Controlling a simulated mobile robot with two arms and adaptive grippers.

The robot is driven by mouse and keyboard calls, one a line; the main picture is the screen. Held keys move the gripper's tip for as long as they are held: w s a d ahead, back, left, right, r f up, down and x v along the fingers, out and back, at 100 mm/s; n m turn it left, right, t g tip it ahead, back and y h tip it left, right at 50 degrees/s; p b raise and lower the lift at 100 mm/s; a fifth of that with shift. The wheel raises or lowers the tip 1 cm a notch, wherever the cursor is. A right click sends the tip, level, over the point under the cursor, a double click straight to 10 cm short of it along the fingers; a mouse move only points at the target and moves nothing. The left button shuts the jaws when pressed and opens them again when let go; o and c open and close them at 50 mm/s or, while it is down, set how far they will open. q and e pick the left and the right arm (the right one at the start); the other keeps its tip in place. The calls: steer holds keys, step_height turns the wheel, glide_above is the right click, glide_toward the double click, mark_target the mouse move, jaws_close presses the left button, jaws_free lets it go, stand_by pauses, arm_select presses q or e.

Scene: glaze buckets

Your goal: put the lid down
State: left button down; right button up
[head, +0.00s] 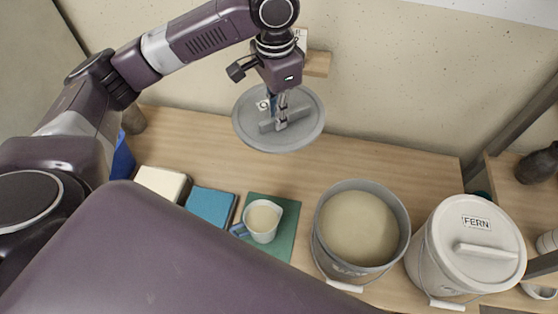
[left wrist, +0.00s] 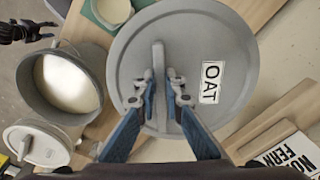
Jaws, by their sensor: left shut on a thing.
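A round grey lid (head: 251,130) with a bar handle hangs in the air above the back of the table in the head view. My left gripper (head: 281,122) is shut on the lid's handle. In the left wrist view the lid (left wrist: 215,40) carries a label reading OAT, and the fingers (left wrist: 160,100) close on both sides of the handle. An open grey bucket (head: 319,247) full of pale glaze stands on the table, to the lower right of the lid. A white bucket (head: 475,250) to its right has its lid on, labelled FERN. My right gripper is not in view.
A mug (head: 265,236) with pale liquid stands on a green mat (head: 283,250). Blue (head: 210,202) and cream (head: 161,183) blocks lie left of it. The wooden table (head: 400,160) is clear along the back. A shelf with a dark vase (head: 537,165) is at right.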

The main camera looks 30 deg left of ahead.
arm_select(q)
steer(key=w+a+f+m+b, duration=0.1)
steer(key=w+f+m+b, duration=0.1)
steer(key=w+a+f+m+b, duration=0.1)
steer(key=w+f, duration=0.1)
steer(key=shift+a+f+m, duration=0.1)
steer(key=shift+a+m, duration=0.2)
steer(key=shift+m, duration=0.1)
steer(key=w+a+f+m+b, duration=0.1)
steer(key=f, duration=0.7)
steer(key=w+a+f+m, duration=0.1)
steer(key=f, duration=0.6)
steer(key=w+a+f+m+b, duration=0.1)
steer(key=f+m, duration=0.1)
steer(key=f, duration=0.6)
steer(key=shift+a+f+b, duration=0.25)
steer(key=shift+f+b, duration=0.05)
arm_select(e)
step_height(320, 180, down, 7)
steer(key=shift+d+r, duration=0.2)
